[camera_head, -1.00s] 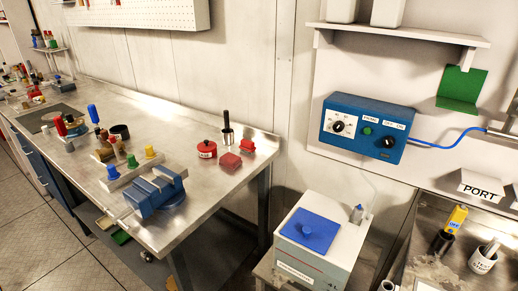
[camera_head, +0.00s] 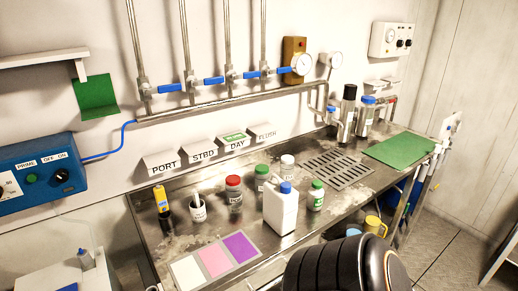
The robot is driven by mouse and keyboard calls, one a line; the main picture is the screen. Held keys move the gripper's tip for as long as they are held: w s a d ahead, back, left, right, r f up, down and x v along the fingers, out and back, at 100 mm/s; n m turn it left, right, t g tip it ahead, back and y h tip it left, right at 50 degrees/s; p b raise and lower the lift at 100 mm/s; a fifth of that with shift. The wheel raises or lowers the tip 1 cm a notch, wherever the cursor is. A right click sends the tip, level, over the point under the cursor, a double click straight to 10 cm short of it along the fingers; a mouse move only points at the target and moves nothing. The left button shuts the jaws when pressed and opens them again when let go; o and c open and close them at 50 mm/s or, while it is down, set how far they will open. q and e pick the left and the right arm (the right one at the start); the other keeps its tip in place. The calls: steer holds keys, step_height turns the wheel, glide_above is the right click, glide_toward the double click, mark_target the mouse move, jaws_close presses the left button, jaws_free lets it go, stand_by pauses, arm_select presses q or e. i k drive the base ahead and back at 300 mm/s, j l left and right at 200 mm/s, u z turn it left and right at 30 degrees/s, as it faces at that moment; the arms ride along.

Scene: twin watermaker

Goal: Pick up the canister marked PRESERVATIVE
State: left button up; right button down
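A white canister (camera_head: 281,210) with a blue cap and a handle stands upright on the steel bench (camera_head: 300,237), near its middle. I cannot read any PRESERVATIVE marking on it. Around it stand a red-capped jar (camera_head: 234,193), a green-capped jar (camera_head: 262,180), a white-lidded jar (camera_head: 287,168) and a small green-capped white bottle (camera_head: 316,197); their labels are too small to read. Neither of my grippers is in view. A black ribbed part of my own arm shows at the bottom and covers part of the bench's front side.
A yellow meter (camera_head: 161,199) and a white cup (camera_head: 198,209) stand at left, behind a card with coloured squares (camera_head: 215,262). A drain grate (camera_head: 338,169), a green mat (camera_head: 398,150) and tall bottles (camera_head: 347,115) are to the right. Pipes with blue valves (camera_head: 212,81) run above.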

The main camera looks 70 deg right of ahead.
mark_target(280, 200)
steer(key=z, duration=2.3)
